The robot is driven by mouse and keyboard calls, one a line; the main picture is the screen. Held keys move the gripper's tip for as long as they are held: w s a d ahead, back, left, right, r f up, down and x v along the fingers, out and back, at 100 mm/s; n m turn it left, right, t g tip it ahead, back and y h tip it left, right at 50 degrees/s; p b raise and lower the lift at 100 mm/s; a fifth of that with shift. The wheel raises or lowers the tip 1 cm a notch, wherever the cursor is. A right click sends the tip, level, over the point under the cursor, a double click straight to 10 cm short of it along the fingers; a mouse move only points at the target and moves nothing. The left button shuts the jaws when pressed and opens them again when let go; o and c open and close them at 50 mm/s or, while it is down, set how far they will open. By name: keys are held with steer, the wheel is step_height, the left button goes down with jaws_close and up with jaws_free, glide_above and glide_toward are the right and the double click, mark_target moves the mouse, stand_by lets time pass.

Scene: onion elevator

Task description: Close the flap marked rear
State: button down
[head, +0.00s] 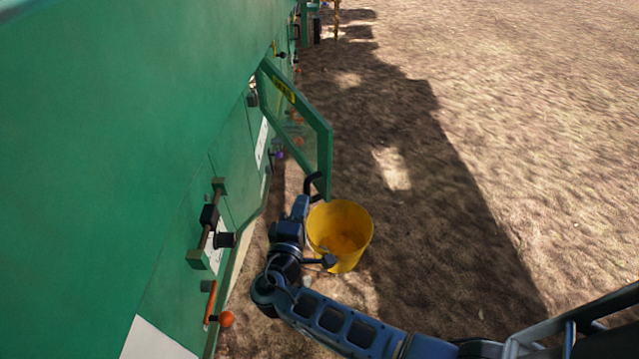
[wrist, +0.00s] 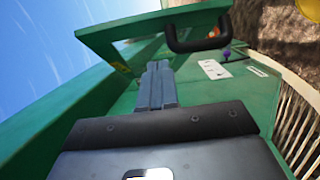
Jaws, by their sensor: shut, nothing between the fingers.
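A green framed flap (head: 325,150) stands swung open from the green machine wall, with a small yellow label (head: 284,90) whose lettering I cannot read. A black handle (head: 313,187) is at its near lower end. The flap's green frame (wrist: 140,42) and the black handle (wrist: 198,44) also show in the wrist view. My gripper (head: 301,203) is shut and empty, just below the handle in the head view. In the wrist view its fingers (wrist: 157,68) point toward the flap, to the left of the handle. I cannot tell whether they touch the flap.
A yellow bucket (head: 340,228) stands on the bare ground close to the right of my gripper. Open ground lies to the right.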

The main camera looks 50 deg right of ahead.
mark_target(324, 173)
steer(key=shift+w+d+p, duration=0.15)
steer(key=shift+d, duration=1.25)
steer(key=shift+w+d+p, duration=0.15)
steer(key=shift+w+d, duration=0.05)
steer(key=shift+d, duration=1.15)
steer(key=shift+w+d+p, duration=0.15)
steer(key=shift+d, duration=1.25)
steer(key=shift+s+d, duration=0.1)
